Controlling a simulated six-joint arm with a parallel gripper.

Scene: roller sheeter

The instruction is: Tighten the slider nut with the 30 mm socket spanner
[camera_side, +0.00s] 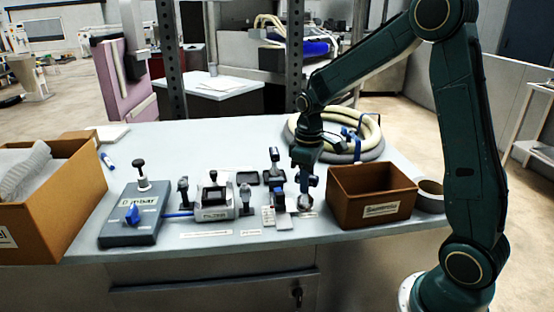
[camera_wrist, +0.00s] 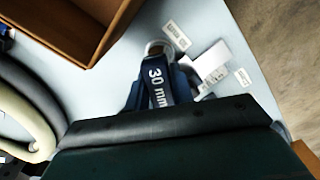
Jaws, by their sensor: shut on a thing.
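My gripper (camera_side: 306,178) is over the table just left of the brown box, pointing down. It is shut on the 30 mm socket spanner, whose dark blue body with white "30 mm" lettering (camera_wrist: 158,88) shows in the wrist view. The spanner's lower end is close to the tabletop beside small labels; I cannot tell whether it touches. A grey clamp-like device with a black handle (camera_side: 213,195) stands left of centre, with a dark knob on a post at each side. I cannot make out the slider nut for certain.
A brown box (camera_side: 372,205) stands close right of my gripper, with a tape roll (camera_side: 430,196) beyond it. A coiled hose (camera_side: 365,150) lies behind. A blue-handled tool (camera_side: 278,200) stands close left. A pressure unit (camera_side: 133,215) and cardboard box (camera_side: 60,205) are farther left.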

